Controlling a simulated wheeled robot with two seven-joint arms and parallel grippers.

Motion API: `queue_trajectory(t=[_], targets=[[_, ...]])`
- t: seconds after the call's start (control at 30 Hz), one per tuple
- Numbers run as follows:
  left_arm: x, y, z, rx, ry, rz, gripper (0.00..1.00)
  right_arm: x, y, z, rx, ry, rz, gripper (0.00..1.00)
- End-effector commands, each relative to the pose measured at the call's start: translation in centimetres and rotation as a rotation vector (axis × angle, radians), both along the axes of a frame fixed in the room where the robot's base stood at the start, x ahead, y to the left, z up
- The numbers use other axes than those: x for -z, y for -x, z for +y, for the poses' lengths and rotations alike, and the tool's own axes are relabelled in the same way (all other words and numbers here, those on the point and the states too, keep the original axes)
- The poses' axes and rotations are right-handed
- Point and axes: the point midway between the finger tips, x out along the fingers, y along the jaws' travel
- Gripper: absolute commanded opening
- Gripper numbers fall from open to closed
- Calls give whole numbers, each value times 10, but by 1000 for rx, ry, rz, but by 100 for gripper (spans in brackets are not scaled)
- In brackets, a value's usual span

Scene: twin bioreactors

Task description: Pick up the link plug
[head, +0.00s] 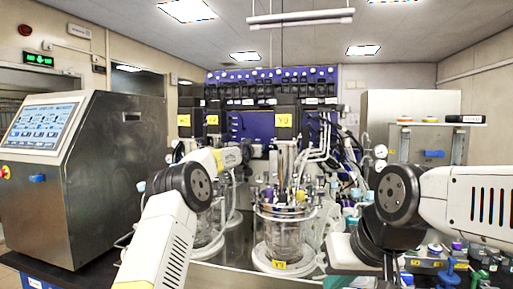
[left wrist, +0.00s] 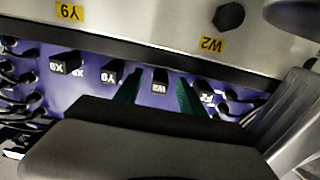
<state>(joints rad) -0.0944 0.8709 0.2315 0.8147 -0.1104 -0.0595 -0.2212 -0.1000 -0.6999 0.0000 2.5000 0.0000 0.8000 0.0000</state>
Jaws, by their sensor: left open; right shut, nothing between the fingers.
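In the left wrist view, several black plugs sit in a row on a purple panel (left wrist: 62,68), with upside-down labels. A black plug with a white label (left wrist: 159,82) lies between the dark green fingers of my left gripper (left wrist: 160,95). The fingers are apart, one to each side of it; I cannot tell whether they touch it. The pictures do not show which plug is the link plug. In the head view my left arm reaches toward the purple rack and its fingertips are hard to make out. My right gripper (head: 390,268) is shut and empty at the lower right.
A glass bioreactor vessel (head: 275,232) with tubes on its lid stands in front of the rack. A steel cabinet with a screen (head: 45,127) stands at the left. Tubes and bottles crowd the right. Beside the plugs, black cables (left wrist: 15,85) loop from the panel.

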Motion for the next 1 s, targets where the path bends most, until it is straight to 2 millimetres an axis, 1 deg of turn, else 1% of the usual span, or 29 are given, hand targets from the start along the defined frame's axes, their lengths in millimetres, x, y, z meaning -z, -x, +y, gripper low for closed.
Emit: queue_trajectory(t=[0.17, 0.43, 0.57, 0.6, 0.67, 0.7, 1.0], targets=[[0, -8, -3, 0, 0, 0, 47, 0, 0, 0, 0, 0, 0, 0], [0, -9, -2, 0, 0, 1, 47, 0, 0, 0, 0, 0, 0, 0], [0, -9, -2, 0, 0, 1, 22, 0, 0, 0, 0, 0, 0, 0], [0, -8, -2, 0, 0, 1, 14, 0, 0, 0, 0, 0, 0, 0], [0, -8, -2, 0, 0, 1, 2, 0, 0, 0, 0, 0, 0, 0], [0, -8, -2, 0, 0, 1, 0, 0, 0, 0, 0, 0, 0, 0], [0, -8, -2, 0, 0, 0, 0, 0, 0, 0, 0, 0, 0, 0]])
